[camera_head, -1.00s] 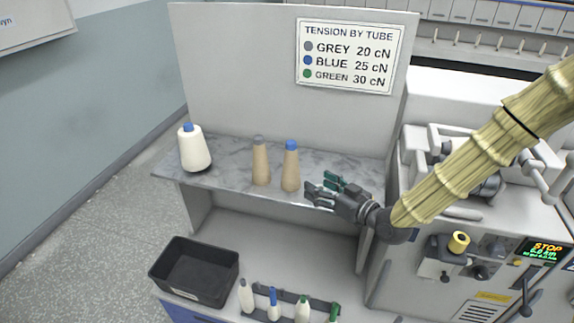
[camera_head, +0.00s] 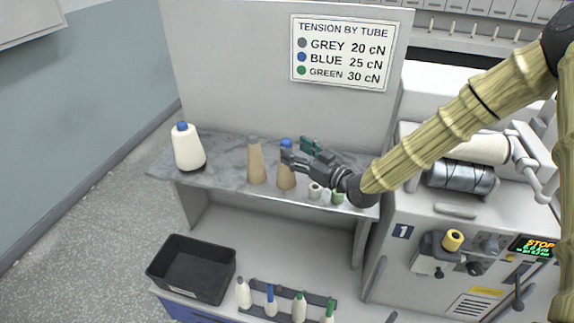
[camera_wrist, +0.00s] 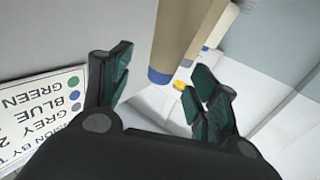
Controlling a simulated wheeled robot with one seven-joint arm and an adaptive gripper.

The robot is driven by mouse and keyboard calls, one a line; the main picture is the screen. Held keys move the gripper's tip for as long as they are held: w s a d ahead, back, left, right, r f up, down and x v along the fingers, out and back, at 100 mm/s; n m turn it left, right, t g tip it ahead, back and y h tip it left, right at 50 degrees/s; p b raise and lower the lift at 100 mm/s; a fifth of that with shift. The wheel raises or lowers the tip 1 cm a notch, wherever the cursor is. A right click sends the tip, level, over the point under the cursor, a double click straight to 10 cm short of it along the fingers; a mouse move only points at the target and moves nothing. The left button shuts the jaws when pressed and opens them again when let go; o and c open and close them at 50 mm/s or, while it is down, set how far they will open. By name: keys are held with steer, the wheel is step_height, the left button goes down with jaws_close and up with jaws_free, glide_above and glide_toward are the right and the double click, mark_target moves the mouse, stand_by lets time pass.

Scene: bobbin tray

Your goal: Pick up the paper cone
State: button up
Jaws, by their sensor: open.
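Two tan paper cones stand upright on the marbled shelf (camera_head: 222,170). One has a grey tip (camera_head: 255,163); the other, to its right, has a blue tip (camera_head: 287,178). My open gripper (camera_head: 297,151) is at the upper part of the blue-tipped cone and partly covers it in the head view. In the wrist view the blue-tipped cone (camera_wrist: 172,45) shows between the spread fingers, which are empty. I cannot tell whether a finger touches it.
A white wound cone with a blue tip (camera_head: 188,150) stands at the shelf's left end. Two small pieces, one whitish (camera_head: 315,191) and one green (camera_head: 338,197), are below my gripper. A black bin (camera_head: 160,268) and a rack of several small cones (camera_head: 256,311) sit lower down. A back panel rises behind.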

mark_target(290, 149)
steer(key=shift+p+x, duration=0.7)
steer(key=shift+x, duration=1.4)
steer(key=shift+s+a, duration=0.1)
steer(key=shift+s, duration=0.05)
steer(key=c, duration=1.1)
